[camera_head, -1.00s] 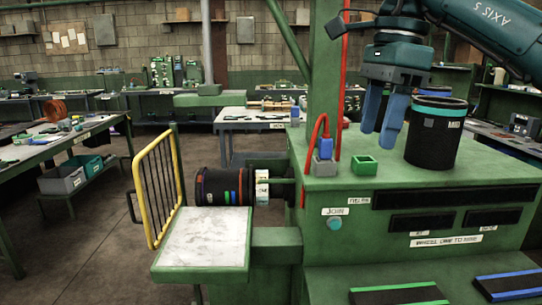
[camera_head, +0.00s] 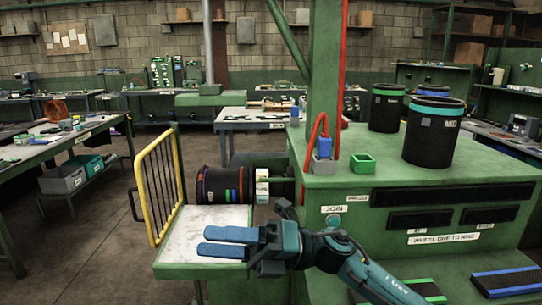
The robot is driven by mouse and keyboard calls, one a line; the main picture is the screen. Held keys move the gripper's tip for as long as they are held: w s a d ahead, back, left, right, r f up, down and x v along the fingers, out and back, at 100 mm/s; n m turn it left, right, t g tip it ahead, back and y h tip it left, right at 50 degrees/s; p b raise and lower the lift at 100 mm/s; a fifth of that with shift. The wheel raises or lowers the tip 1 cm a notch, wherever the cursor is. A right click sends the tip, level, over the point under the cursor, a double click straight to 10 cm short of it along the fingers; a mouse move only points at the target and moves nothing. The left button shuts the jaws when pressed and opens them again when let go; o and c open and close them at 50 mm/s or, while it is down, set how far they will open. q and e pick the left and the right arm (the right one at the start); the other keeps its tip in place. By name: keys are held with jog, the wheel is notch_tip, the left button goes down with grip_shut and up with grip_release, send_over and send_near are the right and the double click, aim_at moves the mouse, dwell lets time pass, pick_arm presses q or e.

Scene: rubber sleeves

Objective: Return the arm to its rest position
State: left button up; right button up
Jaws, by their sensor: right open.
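My right gripper (camera_head: 228,242) is in front of the green machine, low in the view, its two blue fingers pointing left over the white-topped shelf. It is open and nothing shows between the fingers. My right arm (camera_head: 370,278) comes in from the lower right. A black sleeve with coloured bands (camera_head: 222,185) lies on its side on the machine's holder behind the shelf. My left gripper is out of view.
The green machine (camera_head: 400,172) has a post with a red tube (camera_head: 343,80) and a small green box (camera_head: 362,164) on top. A yellow guard rail (camera_head: 158,190) stands at the left of the white shelf (camera_head: 180,235). Open floor (camera_head: 85,240) lies farther left.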

jog(key=w+d+f+m+t+h, duration=0.1)
jog(key=d+f+m+t+h, duration=0.45)
jog(key=f+m+t, duration=0.8)
jog(key=w+d+f+m+t+h, duration=0.2)
jog(key=d+f+m+t+h, duration=0.5)
jog(key=m, duration=1.2)
jog(key=s+d+f+m+g+h, duration=0.2)
jog(key=s+d+f+m, duration=0.3)
jog(key=s+f, duration=0.3)
jog(key=s+d+f+m+g+h, duration=0.3)
jog(key=s+d+f+m, duration=0.2)
jog(key=s+f, duration=0.3)
notch_tip(320, 180, down, 3)
jog(key=shift+s+r, duration=0.1)
jog(key=shift+s, duration=0.3)
